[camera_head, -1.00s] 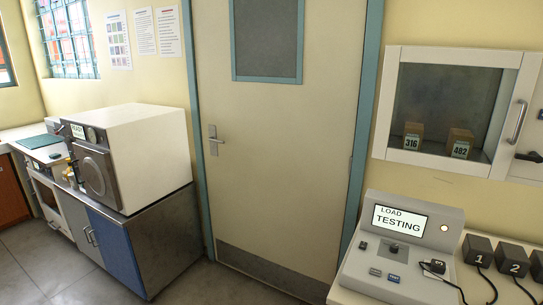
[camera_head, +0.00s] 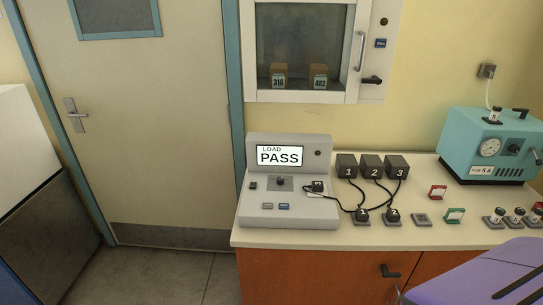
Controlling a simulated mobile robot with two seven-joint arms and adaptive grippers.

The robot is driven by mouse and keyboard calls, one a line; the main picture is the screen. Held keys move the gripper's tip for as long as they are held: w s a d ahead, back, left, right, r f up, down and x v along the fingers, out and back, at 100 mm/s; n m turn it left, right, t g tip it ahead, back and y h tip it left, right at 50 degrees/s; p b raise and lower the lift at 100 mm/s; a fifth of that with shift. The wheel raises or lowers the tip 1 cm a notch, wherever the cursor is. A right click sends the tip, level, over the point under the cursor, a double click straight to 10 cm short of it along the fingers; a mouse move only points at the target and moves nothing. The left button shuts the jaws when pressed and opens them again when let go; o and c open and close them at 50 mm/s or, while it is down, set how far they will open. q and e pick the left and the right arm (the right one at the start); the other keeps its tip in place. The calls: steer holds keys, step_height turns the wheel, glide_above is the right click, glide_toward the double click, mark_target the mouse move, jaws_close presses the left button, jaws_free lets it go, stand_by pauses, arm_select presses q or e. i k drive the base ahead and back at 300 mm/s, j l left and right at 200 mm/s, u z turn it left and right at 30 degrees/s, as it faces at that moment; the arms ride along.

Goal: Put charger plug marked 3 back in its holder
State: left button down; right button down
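Three dark charger blocks marked 1 (camera_head: 347,166), 2 (camera_head: 371,166) and 3 (camera_head: 397,167) stand in a row at the back of the counter. A dark plug (camera_head: 317,186) sits on the right part of the load tester (camera_head: 290,215), with a black cable leading right; its mark is too small to read. Two more plugs, one on the left (camera_head: 361,216) and one on the right (camera_head: 392,216), sit in front of the blocks. To their right is an empty grey square holder (camera_head: 421,220). The tester screen (camera_head: 280,156) reads LOAD PASS. Neither gripper shows.
Red (camera_head: 437,192) and green (camera_head: 454,216) framed cards stand right of the holders. A teal machine (camera_head: 490,145) with a gauge stands at the back right, several small black-and-white items before it. A glass-fronted cabinet (camera_head: 305,95) hangs above. A purple part of mine covers the lower right.

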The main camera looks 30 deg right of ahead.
mark_target(317, 186)
steer(key=z, duration=1.3)
